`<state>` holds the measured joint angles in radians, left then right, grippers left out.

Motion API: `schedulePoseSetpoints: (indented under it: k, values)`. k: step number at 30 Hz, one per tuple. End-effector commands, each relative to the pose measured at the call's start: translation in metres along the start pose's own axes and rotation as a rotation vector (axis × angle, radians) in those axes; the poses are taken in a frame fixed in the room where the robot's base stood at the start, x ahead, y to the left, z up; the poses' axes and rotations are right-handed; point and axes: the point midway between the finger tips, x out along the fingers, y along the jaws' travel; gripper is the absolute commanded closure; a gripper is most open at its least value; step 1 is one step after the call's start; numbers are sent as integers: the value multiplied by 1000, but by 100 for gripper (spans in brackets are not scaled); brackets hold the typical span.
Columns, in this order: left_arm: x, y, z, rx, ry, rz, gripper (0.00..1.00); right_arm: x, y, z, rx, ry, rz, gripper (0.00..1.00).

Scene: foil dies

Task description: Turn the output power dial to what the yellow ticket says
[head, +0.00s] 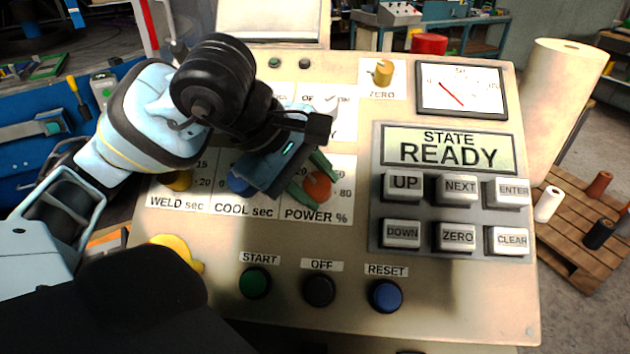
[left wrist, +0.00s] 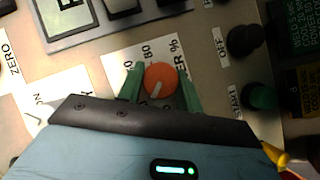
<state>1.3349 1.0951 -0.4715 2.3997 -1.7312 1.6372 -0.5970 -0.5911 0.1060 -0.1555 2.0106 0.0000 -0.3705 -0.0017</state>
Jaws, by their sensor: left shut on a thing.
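The output power dial is an orange-red round knob (head: 318,186) above the POWER % label on the sloped control panel. My left gripper (head: 312,178) reaches down over it, its green fingers closed on opposite sides of the knob. In the left wrist view, the same knob (left wrist: 160,78) sits between the two green fingers, with a short pale pointer mark on its face. The gripper hides part of the scale; an 80 shows beside the knob. My right gripper is not in view.
Blue COOL (head: 240,183) and yellow WELD (head: 178,181) knobs are left of the dial. START (head: 254,283), OFF (head: 319,290) and RESET (head: 385,296) buttons lie below. The display (head: 449,149) reads STATE READY above a keypad. A yellow object (head: 178,252) shows at the panel's left edge.

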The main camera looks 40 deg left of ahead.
Motion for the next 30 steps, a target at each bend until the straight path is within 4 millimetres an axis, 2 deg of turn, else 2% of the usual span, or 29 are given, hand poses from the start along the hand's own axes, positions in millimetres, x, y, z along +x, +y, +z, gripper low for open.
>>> schedulePoseSetpoints:
  k: [2,3,7,18,30]
  values:
    - [-1,1,0,-1,2,2,88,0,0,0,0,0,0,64]
    - [-1,1,0,-1,2,2,61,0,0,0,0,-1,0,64]
    - [0,0,0,0,2,1,44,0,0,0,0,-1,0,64]
    - [-5,1,0,0,2,2,43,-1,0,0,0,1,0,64]
    - [-64,1,0,1,2,5,43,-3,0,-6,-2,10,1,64]
